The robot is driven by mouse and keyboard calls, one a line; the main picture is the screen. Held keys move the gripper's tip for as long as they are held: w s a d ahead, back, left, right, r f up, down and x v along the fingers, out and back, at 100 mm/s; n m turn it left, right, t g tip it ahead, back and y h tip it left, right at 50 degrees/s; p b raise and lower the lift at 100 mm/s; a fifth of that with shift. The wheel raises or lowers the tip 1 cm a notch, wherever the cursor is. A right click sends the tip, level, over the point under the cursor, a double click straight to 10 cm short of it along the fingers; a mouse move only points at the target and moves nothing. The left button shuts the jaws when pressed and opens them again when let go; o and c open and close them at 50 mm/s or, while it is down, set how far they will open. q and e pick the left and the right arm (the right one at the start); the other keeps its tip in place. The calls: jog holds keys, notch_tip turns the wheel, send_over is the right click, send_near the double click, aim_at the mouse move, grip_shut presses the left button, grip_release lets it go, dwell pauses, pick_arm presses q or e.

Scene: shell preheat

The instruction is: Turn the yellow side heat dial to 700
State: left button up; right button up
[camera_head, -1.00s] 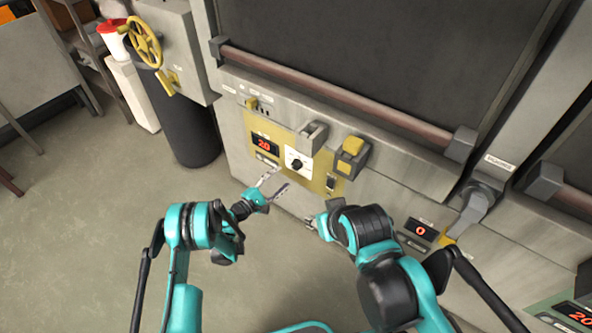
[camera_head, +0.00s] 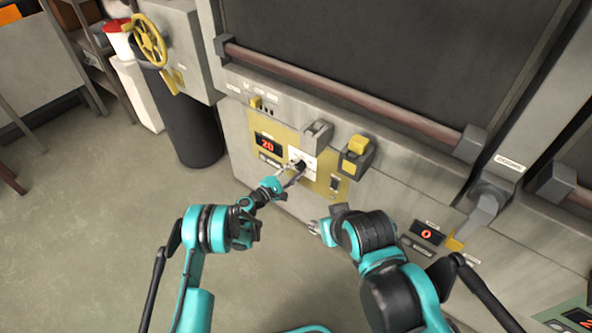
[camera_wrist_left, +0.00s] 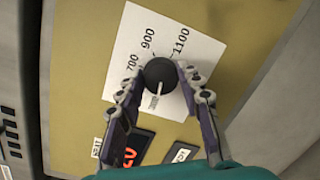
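The heat dial (camera_head: 300,165) is a black knob on a white card in the yellow panel (camera_head: 331,163). In the left wrist view the dial (camera_wrist_left: 160,74) has a pale pointer aimed down, away from the marks 700, 900 and 1100 on the card (camera_wrist_left: 185,42). My left gripper (camera_head: 292,172) is at the dial. In the left wrist view its fingers (camera_wrist_left: 162,78) stand apart on either side of the knob, close to it; firm contact cannot be made out. The red display (camera_head: 268,143) reads 20. My right gripper (camera_head: 318,228) is low, away from the panel, its fingers partly hidden.
A grey lever block (camera_head: 317,133) and a yellow-topped switch (camera_head: 356,150) stick out near the dial. A long rail (camera_head: 340,95) runs above the panel. A second display (camera_head: 427,234) reads 0.

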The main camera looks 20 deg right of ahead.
pick_arm(q)
jog(key=shift+m, duration=0.3)
jog(key=m, duration=0.4)
jog(key=shift+y, duration=0.3)
jog(key=m, duration=0.4)
jog(key=shift+m+y, duration=0.3)
jog(key=m, duration=0.5)
jog(key=shift+s+d+f+t+y, duration=0.1)
jog(key=shift+t+y, duration=0.2)
jog(key=shift+y, duration=0.1)
jog(key=shift+m+t, duration=0.3)
jog(key=shift+m, duration=1.7)
jog(key=o, duration=1.2)
jog(key=shift+c, duration=0.2)
